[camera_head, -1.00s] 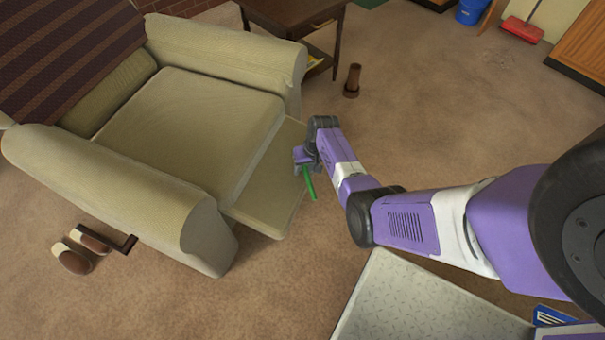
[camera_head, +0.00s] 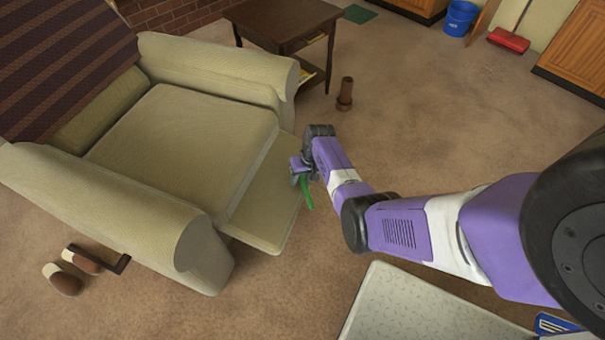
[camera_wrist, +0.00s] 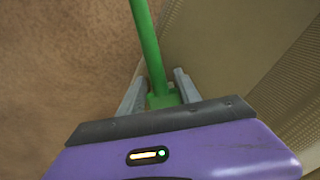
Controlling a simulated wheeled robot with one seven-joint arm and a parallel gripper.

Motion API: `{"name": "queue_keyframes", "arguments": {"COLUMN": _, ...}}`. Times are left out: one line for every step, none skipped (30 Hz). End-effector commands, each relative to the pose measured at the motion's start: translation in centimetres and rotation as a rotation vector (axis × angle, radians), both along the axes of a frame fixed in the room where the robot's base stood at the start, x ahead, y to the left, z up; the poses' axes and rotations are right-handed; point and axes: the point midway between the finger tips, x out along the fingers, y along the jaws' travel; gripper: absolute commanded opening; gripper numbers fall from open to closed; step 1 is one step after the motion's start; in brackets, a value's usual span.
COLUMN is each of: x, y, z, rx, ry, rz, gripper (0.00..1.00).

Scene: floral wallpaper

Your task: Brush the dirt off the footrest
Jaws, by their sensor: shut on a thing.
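The footrest (camera_head: 262,213) is a beige padded panel extended from the front of the armchair. My gripper (camera_head: 301,177) is at the footrest's outer right edge, shut on a green brush (camera_head: 307,195). In the wrist view the brush's green handle (camera_wrist: 148,45) runs up from between the two grey fingers (camera_wrist: 160,95). The footrest (camera_wrist: 215,55) fills the right of that view, with brown carpet on the left. The brush's bristles are hidden, and I cannot tell whether they touch the footrest. No distinct dirt shows on the footrest.
The beige armchair (camera_head: 180,135) stands at left. Slippers (camera_head: 72,270) lie beside it. Carpet at right is open.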

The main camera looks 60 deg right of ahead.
Motion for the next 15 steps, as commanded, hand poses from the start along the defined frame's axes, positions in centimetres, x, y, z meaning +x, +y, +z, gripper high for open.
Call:
{"name": "queue_keyframes", "arguments": {"x": -0.1, "y": 0.5, "z": 0.3, "rx": 0.000, "ry": 0.001, "rz": 0.002, "gripper": 0.07}}
{"name": "queue_keyframes", "arguments": {"x": -0.1, "y": 0.7, "z": 0.4, "rx": 0.000, "ry": 0.001, "rz": 0.003, "gripper": 0.07}}
{"name": "queue_keyframes", "arguments": {"x": -0.1, "y": 1.1, "z": 0.4, "rx": 0.000, "ry": 0.001, "rz": 0.003, "gripper": 0.07}}
{"name": "queue_keyframes", "arguments": {"x": -0.2, "y": 1.3, "z": 0.4, "rx": 0.000, "ry": 0.001, "rz": 0.003, "gripper": 0.07}}
{"name": "queue_keyframes", "arguments": {"x": -0.2, "y": 1.5, "z": 0.4, "rx": 0.000, "ry": 0.001, "rz": 0.003, "gripper": 0.07}}
{"name": "queue_keyframes", "arguments": {"x": -0.2, "y": 1.6, "z": 0.3, "rx": 0.000, "ry": 0.001, "rz": 0.002, "gripper": 0.07}}
{"name": "queue_keyframes", "arguments": {"x": -0.2, "y": 1.7, "z": 0.2, "rx": 0.000, "ry": 0.001, "rz": 0.002, "gripper": 0.07}}
{"name": "queue_keyframes", "arguments": {"x": -0.2, "y": 1.7, "z": 0.2, "rx": 0.000, "ry": 0.000, "rz": 0.001, "gripper": 0.07}}
{"name": "queue_keyframes", "arguments": {"x": -0.2, "y": 1.8, "z": 0.2, "rx": 0.000, "ry": 0.000, "rz": 0.001, "gripper": 0.07}}
{"name": "queue_keyframes", "arguments": {"x": -0.2, "y": 1.8, "z": 0.2, "rx": 0.000, "ry": 0.000, "rz": 0.001, "gripper": 0.07}}
{"name": "queue_keyframes", "arguments": {"x": -0.2, "y": 1.9, "z": 0.2, "rx": -0.001, "ry": -0.001, "rz": 0.001, "gripper": 0.07}}
{"name": "queue_keyframes", "arguments": {"x": -0.3, "y": 2.1, "z": 0.2, "rx": -0.001, "ry": -0.001, "rz": 0.001, "gripper": 0.07}}
{"name": "queue_keyframes", "arguments": {"x": -0.3, "y": 2.3, "z": 0.2, "rx": -0.001, "ry": -0.001, "rz": 0.002, "gripper": 0.07}}
{"name": "queue_keyframes", "arguments": {"x": -0.3, "y": 2.5, "z": 0.2, "rx": -0.001, "ry": -0.001, "rz": 0.002, "gripper": 0.07}}
{"name": "queue_keyframes", "arguments": {"x": -0.3, "y": 2.8, "z": 0.2, "rx": 0.000, "ry": -0.001, "rz": 0.003, "gripper": 0.07}}
